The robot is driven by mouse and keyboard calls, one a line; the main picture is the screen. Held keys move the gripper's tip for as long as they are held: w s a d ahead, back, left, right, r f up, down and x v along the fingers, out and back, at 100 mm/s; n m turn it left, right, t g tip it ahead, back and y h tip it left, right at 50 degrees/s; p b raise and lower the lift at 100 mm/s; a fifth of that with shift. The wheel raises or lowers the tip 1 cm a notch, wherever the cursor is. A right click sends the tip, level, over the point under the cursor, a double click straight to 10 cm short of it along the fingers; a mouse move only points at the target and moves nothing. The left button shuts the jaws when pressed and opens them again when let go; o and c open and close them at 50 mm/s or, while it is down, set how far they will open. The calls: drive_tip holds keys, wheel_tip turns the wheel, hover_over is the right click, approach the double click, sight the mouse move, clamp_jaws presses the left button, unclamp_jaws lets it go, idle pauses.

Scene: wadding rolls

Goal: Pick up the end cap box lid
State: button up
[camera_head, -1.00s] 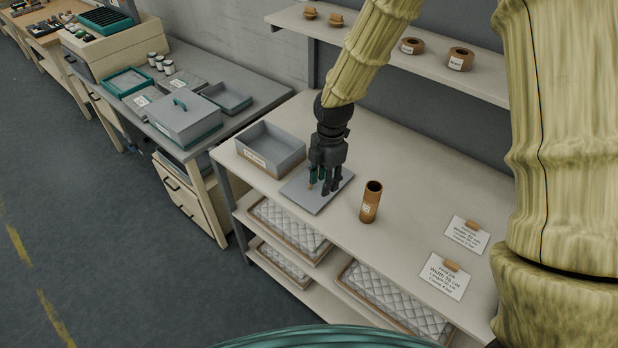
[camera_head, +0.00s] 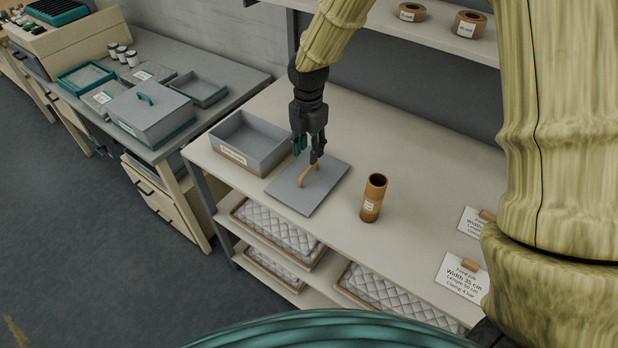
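The end cap box lid (camera_head: 292,192) is a flat grey panel with an arched wooden handle (camera_head: 308,176). It lies on the pale workbench beside the open grey end cap box (camera_head: 232,155), which has a label on its front. My gripper (camera_head: 306,153) points down over the far part of the lid, just behind the handle. Its fingers look apart, with nothing visible between them. The right finger's tip overlaps the top of the handle in the picture; I cannot tell whether they touch.
A brown cardboard tube (camera_head: 372,201) stands upright right of the lid. Label cards (camera_head: 462,279) lie at the bench's right. A shelf with brown rolls (camera_head: 468,24) hangs behind. Quilted wadding (camera_head: 280,230) lies on the shelves below. A grey side table (camera_head: 221,97) holds boxes at left.

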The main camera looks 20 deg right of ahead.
sight(309, 169)
drive_tip(key=f, duration=0.3)
drive_tip(key=shift+w+a+f+p, duration=0.2)
drive_tip(key=shift+w+a+p, duration=0.1)
drive_tip(key=shift+p, duration=0.1)
drive_tip(key=shift+s+d+f+p, duration=0.1)
drive_tip(key=shift+s+f+p, duration=0.15)
drive_tip(key=shift+f, duration=0.3)
drive_tip(key=f+p, duration=0.2)
drive_tip(key=f, duration=0.1)
drive_tip(key=shift+w+d, duration=0.2)
drive_tip(key=shift+d, duration=0.1)
drive_tip(key=shift+f+p, duration=0.35)
drive_tip(key=shift+f, duration=0.65)
clamp_jaws()
